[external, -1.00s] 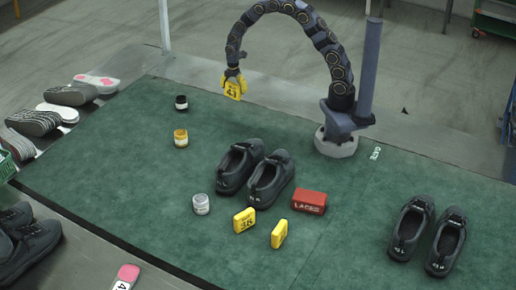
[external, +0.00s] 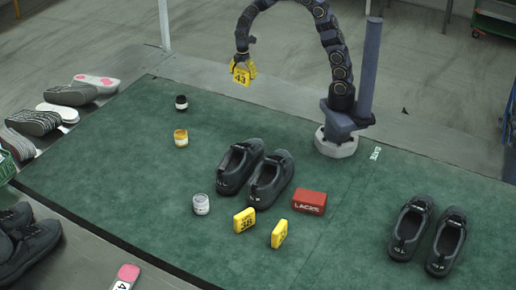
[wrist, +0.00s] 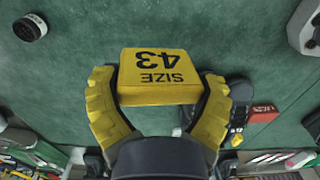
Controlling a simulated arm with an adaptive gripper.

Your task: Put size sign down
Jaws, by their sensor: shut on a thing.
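My gripper (external: 243,69) is shut on a yellow size sign (external: 241,77) marked 43, held in the air above the far edge of the green mat. In the wrist view the sign (wrist: 158,76) sits between the two yellow fingers of my gripper (wrist: 160,90), with "SIZE 43" upside down. Two other yellow signs stand on the mat near the front: one marked 38 (external: 244,221) and another (external: 279,234) turned so its number is hard to read.
A pair of dark shoes (external: 254,172) stands mid-mat, beside a red LACES box (external: 309,202). Another pair (external: 427,236) is at right. Three jars, black (external: 181,103), amber (external: 181,138) and grey (external: 200,204), stand at left. The green mat (external: 110,160) is clear at far left.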

